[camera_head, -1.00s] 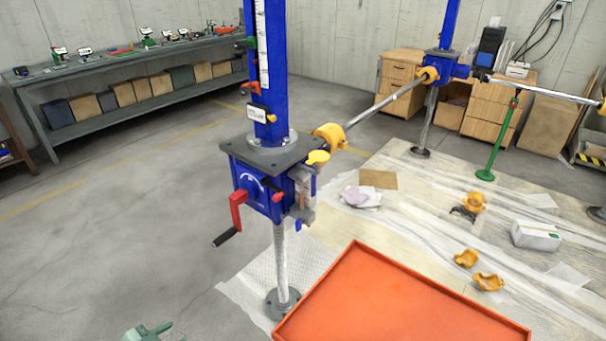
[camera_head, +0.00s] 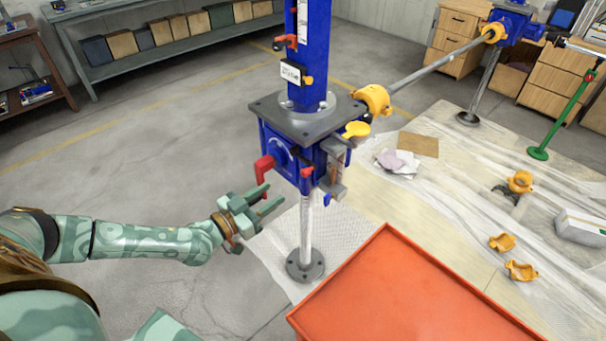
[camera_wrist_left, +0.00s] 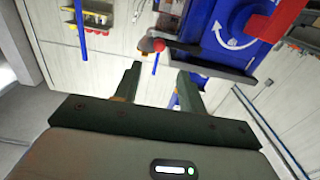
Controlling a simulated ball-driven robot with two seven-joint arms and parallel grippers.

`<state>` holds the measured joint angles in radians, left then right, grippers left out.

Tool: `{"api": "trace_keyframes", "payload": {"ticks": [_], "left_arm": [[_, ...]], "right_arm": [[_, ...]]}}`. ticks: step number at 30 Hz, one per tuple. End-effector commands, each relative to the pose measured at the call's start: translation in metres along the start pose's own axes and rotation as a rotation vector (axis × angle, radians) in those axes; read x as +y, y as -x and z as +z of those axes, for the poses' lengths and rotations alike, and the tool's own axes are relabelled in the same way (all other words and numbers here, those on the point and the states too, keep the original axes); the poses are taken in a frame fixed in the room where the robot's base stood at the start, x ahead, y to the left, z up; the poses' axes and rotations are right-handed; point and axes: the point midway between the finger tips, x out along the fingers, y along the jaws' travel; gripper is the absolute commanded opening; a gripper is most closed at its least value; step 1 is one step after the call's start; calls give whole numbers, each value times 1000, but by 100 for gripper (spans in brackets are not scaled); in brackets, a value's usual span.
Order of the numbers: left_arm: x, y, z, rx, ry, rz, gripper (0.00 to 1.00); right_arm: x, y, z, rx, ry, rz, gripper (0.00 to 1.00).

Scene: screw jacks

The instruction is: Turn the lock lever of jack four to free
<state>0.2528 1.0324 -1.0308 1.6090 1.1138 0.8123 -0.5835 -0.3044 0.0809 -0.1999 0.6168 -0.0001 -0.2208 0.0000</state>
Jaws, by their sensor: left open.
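A blue screw jack (camera_head: 291,148) stands in the middle of the head view on a round steel foot. I cannot read a jack number on it. My left gripper (camera_head: 272,197) is open and empty, just below and left of the jack body. In the left wrist view a red knob (camera_wrist_left: 152,45) on a dark arm lies beyond the open fingertips (camera_wrist_left: 160,78), apart from them.
An orange tray table (camera_head: 400,300) stands close at the lower right. A shaft (camera_head: 435,65) links this jack to another blue jack (camera_head: 500,25) at the back. Yellow coupling parts (camera_head: 520,270) lie on the sheeted floor. The floor at left is clear.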

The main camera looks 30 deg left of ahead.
Motion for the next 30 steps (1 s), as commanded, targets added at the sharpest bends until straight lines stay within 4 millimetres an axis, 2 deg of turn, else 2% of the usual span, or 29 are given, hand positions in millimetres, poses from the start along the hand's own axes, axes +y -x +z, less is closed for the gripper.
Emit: {"api": "trace_keyframes", "payload": {"ticks": [1,6,12,18,26,27,30], "left_arm": [[0,-15,1,6,1,0,41],[0,-58,1,3,0,1,41],[0,-96,2,0,0,1,41],[0,-112,1,-1,-1,1,41],[0,-113,0,-1,0,1,41],[0,-113,0,-1,0,1,35],[0,-113,0,-1,0,1,8]], "right_arm": [[0,-4,-2,2,0,1,36],[0,-12,-3,4,0,0,36],[0,-20,0,0,0,-1,36],[-1,-23,0,-2,0,-2,36],[-1,-23,0,-2,0,-2,36],[-1,-23,0,-2,0,-2,36],[-1,-23,1,-2,0,-2,36]]}}
